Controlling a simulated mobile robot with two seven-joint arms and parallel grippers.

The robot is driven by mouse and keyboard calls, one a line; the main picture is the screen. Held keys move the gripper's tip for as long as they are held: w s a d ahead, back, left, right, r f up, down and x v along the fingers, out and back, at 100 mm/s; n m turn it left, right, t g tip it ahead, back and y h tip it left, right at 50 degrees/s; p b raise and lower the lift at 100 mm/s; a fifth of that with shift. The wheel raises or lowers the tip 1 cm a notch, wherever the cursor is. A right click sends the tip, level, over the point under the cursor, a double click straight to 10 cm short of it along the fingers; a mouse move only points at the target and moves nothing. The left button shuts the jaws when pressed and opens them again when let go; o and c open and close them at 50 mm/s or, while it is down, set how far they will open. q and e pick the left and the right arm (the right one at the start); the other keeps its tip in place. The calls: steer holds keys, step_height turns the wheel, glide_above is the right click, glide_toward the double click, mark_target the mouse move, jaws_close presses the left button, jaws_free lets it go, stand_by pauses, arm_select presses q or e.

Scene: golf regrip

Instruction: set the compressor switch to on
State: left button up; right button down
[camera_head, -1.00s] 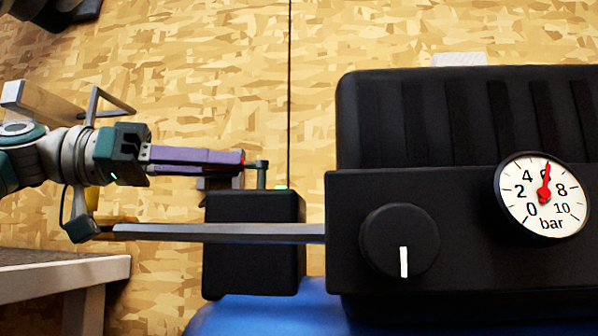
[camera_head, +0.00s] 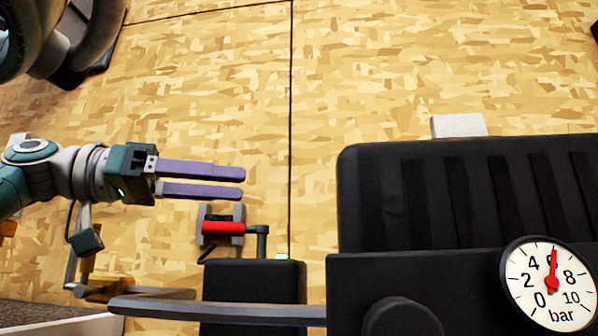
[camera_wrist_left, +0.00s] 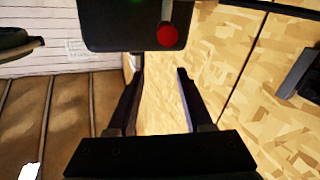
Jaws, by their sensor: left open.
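The compressor's switch is a red-handled lever (camera_head: 222,227) on a short dark post above a black box (camera_head: 255,283). The handle points left in the head view. A small green light shows on the box's top. My left gripper (camera_head: 243,182) is open and empty, its two purple fingers above the handle in the picture and apart from it. In the left wrist view the handle's red round end (camera_wrist_left: 167,36) shows against the black box, beyond the open fingers of my left gripper (camera_wrist_left: 160,75). My right gripper is not in view.
The compressor's black ribbed body (camera_head: 450,190) fills the right side, with a round bar gauge (camera_head: 550,283) and a dark knob (camera_head: 403,318) in front. A grey bar (camera_head: 215,311) runs left from it, below my gripper.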

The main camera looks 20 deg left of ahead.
arm_select(q)
step_height(320, 180, up, 15)
steer(key=p, duration=0.5)
steer(key=shift+f, duration=0.2)
steer(key=shift+c, duration=0.2)
